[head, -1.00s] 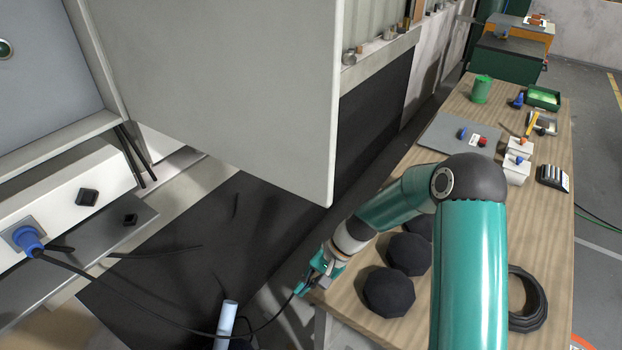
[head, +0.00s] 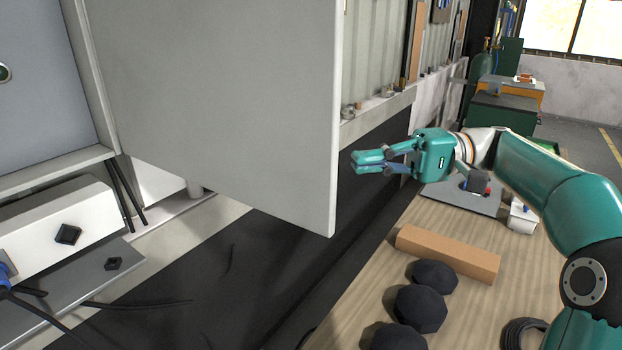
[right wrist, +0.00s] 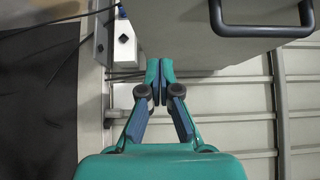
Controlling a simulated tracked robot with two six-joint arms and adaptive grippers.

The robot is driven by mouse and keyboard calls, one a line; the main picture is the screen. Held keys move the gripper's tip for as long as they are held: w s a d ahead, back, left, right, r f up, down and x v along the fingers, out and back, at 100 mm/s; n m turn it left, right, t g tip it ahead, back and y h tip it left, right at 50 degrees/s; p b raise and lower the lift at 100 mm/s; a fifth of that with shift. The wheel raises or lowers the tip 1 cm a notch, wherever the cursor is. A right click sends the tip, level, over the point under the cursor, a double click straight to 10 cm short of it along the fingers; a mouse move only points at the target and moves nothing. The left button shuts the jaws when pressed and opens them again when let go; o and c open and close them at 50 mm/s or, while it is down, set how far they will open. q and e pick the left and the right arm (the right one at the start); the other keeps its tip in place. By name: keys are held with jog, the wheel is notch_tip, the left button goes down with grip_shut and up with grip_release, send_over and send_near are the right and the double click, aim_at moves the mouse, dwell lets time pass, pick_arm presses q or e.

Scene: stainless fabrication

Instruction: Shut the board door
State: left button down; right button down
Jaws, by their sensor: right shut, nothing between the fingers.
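The board door (head: 215,100) is a large light-grey panel that stands open in the head view, its free edge to the right. The board's grey cabinet (head: 40,75) shows at the far left. My right gripper (head: 354,162) is shut and empty, just right of the door's free edge, with a small gap in the picture. In the right wrist view the gripper (right wrist: 160,62) points toward the door (right wrist: 200,25), which carries a dark bar handle (right wrist: 262,30). The door's handle side is hidden in the head view. My left gripper is not in view.
A wooden bench (head: 370,260) runs along the right with a wooden block (head: 447,253), several black lumps (head: 420,308) and a grey plate (head: 475,200). Dark floor matting (head: 230,270) lies under the door.

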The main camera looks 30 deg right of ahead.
aim_at(312, 178)
jog(key=shift+w+a+p, duration=0.2)
jog(key=shift+a+p, duration=0.1)
jog(key=shift+a, duration=4.35)
jog(key=shift+a, duration=0.1)
